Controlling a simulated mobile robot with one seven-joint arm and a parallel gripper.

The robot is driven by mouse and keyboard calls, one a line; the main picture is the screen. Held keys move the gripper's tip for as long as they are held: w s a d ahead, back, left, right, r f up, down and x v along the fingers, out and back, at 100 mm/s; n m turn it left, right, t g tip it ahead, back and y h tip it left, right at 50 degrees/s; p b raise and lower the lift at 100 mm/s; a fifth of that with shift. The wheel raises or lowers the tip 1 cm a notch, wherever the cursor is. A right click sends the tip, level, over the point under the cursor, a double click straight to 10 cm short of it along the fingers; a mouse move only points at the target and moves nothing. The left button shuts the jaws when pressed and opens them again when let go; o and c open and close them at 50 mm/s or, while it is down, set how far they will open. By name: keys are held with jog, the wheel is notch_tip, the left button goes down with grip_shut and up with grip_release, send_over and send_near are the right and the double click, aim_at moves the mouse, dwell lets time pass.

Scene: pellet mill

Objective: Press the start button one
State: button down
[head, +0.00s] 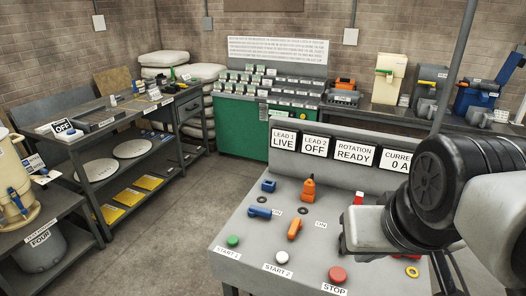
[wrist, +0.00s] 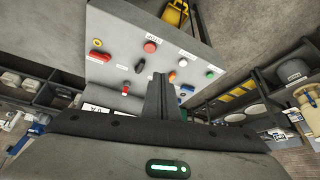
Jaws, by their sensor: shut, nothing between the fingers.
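The green START 1 button (head: 232,241) sits at the front left corner of the grey control panel (head: 262,228). It also shows at the right of the panel in the wrist view (wrist: 210,75). The white START 2 button (head: 282,257) and the red STOP button (head: 337,274) stand to its right in the head view. My gripper (wrist: 160,76) is shut and empty. It is over the right part of the panel, apart from the green button. In the head view my arm partly hides the panel's right side and the fingertips are hard to make out.
Orange (head: 294,229) and blue (head: 259,212) switches rise from the panel behind the buttons. Signs along its back read LIVE, OFF, READY and 0 A. A shelf bench (head: 118,124) stands at the left, with open floor (head: 180,220) between.

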jog(key=shift+w, duration=0.1)
jog(key=y+p, duration=0.2)
jog(key=y, duration=0.5)
send_over(235, 241)
notch_tip(235, 241, down, 20)
jog(key=shift+r+t, duration=0.1)
jog(key=shift+t, duration=0.3)
notch_tip(235, 241, down, 8)
jog(key=b, duration=0.5)
jog(key=shift+f+b, duration=0.35)
jog(key=shift+f, duration=0.05)
jog(key=shift+f, duration=0.15)
